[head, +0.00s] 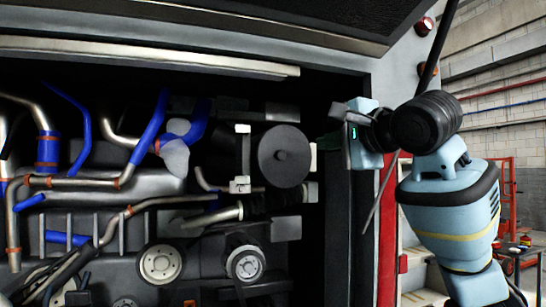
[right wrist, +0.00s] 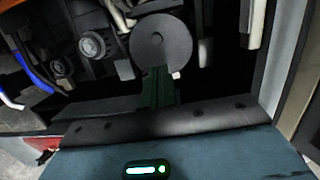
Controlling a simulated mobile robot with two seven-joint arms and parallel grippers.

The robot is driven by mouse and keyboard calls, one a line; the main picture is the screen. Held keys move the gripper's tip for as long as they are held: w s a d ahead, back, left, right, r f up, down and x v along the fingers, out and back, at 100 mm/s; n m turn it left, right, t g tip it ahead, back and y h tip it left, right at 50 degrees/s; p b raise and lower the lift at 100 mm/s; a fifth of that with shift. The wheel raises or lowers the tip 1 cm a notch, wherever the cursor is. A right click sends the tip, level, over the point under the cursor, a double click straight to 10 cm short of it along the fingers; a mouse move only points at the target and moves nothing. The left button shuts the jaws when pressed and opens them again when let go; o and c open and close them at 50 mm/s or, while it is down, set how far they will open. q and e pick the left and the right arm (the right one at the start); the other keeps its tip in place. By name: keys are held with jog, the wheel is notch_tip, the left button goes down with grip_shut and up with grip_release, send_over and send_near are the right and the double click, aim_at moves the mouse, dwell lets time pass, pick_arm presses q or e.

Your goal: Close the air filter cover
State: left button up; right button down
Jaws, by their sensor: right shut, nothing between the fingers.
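The air filter cover (head: 284,156) is a round dark grey disc with a small centre mark, at the right side of the engine bay. It also shows in the right wrist view (right wrist: 160,40), near the top middle. I cannot tell whether it sits fully against the housing behind it. My right gripper (head: 337,111) is at the bay's right edge, right of and above the disc in the head view. Its fingers (right wrist: 158,72) are shut and empty, and overlap the disc's lower edge in the wrist view; contact cannot be told. My left gripper is not in view.
The engine bay holds blue hoses (head: 150,130), metal pipes and round pulleys (head: 160,263) left of the disc. A raised hatch (head: 300,15) hangs above. The red and grey bay side (head: 388,230) stands at the right. A red rack (head: 505,180) is behind my right arm.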

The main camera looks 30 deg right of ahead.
jog(key=shift+s+f, duration=0.1)
jog(key=shift+s, duration=0.05)
jog(key=shift+d, duration=0.1)
jog(key=p, duration=0.2)
send_near(282, 154)
jog(key=w, duration=0.5)
jog(key=shift+w+d, duration=0.25)
jog(key=shift+w, duration=0.05)
jog(key=shift+w+f, duration=0.1)
jog(key=shift+w, duration=0.5)
